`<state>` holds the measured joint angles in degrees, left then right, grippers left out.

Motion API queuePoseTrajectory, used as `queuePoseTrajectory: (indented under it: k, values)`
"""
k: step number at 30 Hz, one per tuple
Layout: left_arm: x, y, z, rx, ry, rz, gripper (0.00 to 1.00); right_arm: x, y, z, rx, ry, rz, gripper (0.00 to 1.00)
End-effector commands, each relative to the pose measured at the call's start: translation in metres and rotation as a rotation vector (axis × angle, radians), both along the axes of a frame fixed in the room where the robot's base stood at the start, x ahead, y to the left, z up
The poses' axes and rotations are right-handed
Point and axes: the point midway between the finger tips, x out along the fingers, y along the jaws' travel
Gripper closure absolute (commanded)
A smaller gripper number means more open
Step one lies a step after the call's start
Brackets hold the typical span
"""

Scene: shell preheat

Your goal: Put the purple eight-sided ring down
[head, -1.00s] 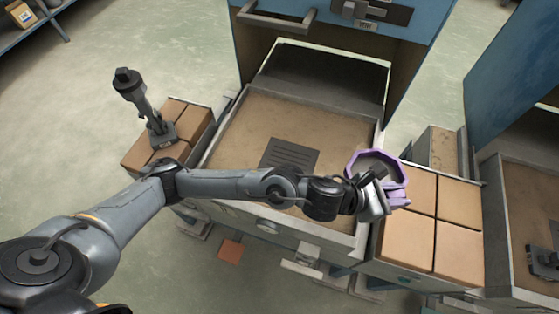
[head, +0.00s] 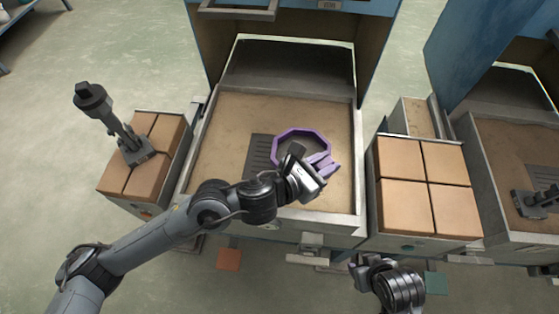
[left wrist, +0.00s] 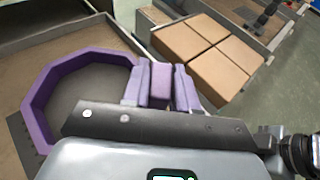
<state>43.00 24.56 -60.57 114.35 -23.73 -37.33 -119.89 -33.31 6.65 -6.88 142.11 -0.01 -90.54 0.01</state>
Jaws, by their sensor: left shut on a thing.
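The purple eight-sided ring (head: 299,131) is over the sandy tray of the middle station in the head view. It partly overlaps the dark slotted plate (head: 259,152) there. My left gripper (head: 319,172) is shut on the purple tab at the ring's near right side. In the left wrist view the ring (left wrist: 38,100) lies left of the fingers (left wrist: 160,85), with the tab between them. I cannot tell whether the ring touches the tray or hangs just above it. My right gripper (head: 365,264) shows at the bottom; its fingers are too unclear to read.
The tray (head: 226,103) has raised metal rims. Tan blocks (head: 408,160) stand on its right, and more blocks (head: 150,180) with a dark upright tool (head: 112,125) on its left. A blue door (head: 465,45) stands at the right.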

Motion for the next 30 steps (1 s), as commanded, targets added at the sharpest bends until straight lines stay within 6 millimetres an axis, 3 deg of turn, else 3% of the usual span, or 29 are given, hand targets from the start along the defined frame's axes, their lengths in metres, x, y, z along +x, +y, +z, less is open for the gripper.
queuePoseTrajectory:
  k: [6, 13, 22, 30]
  values:
    - [0.031, 0.035, -0.030, 0.003, 0.000, 0.005, 1.00, 0.000, 0.000, -0.013, -0.001, 0.000, 0.001, 0.57]
    - [0.055, 0.062, -0.051, 0.001, -0.001, 0.003, 1.00, 0.000, -0.001, -0.022, -0.004, 0.000, 0.003, 0.57]
    - [0.063, 0.071, -0.060, -0.001, 0.000, 0.000, 1.00, 0.000, -0.002, -0.026, -0.008, 0.000, 0.005, 0.57]
    - [0.063, 0.071, -0.093, -0.001, 0.001, 0.002, 1.00, 0.000, -0.002, -0.040, -0.007, 0.000, 0.004, 0.57]
